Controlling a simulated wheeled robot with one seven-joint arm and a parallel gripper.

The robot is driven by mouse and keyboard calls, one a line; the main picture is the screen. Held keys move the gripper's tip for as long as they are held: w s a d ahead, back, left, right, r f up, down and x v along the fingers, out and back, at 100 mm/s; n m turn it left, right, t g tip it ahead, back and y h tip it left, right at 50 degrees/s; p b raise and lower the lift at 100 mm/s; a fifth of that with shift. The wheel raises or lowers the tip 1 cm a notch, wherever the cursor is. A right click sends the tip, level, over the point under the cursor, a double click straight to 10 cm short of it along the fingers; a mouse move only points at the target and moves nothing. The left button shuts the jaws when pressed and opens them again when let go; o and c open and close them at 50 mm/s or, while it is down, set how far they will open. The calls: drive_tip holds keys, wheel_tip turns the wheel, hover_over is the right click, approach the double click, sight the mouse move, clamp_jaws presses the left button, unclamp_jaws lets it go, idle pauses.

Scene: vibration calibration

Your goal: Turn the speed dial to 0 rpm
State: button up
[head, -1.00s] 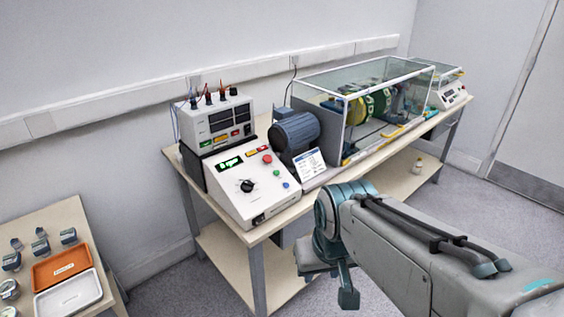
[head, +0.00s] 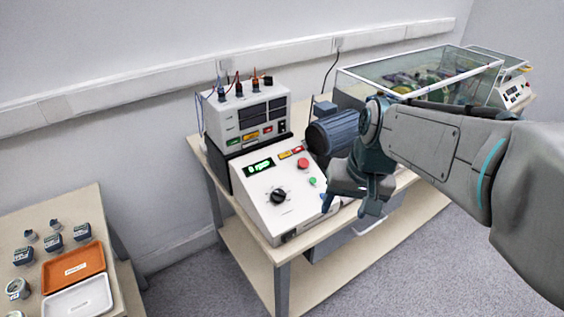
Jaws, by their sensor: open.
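The speed dial (head: 278,196) is a black knob on the sloping face of a white control box (head: 262,215). The box stands on the bench, left of the motor. A green display (head: 260,167) above the dial appears to read 0 rpm, though the text is small. My gripper (head: 348,208) is open and empty, right of the dial and over the right front part of the box. It does not touch the dial. Its fingers point down and partly hide the blue button at the box's lower right.
A grey instrument (head: 245,118) with cables stands behind the box. A blue motor (head: 333,130) and a glass case (head: 420,70) are to the right. A side table (head: 50,215) holds trays.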

drive_tip(key=w+a+r+g+y, duration=0.1)
drive_tip(key=w+a, duration=0.3)
drive_tip(key=w, duration=0.6)
drive_tip(key=y, duration=0.1)
approach(281, 192)
drive_tip(key=shift+m+g, duration=0.3)
drive_tip(key=x, duration=0.9)
drive_tip(key=shift+w+r+b, duration=0.1)
drive_tip(key=shift+w+b, duration=0.25)
drive_tip(key=c, duration=1)
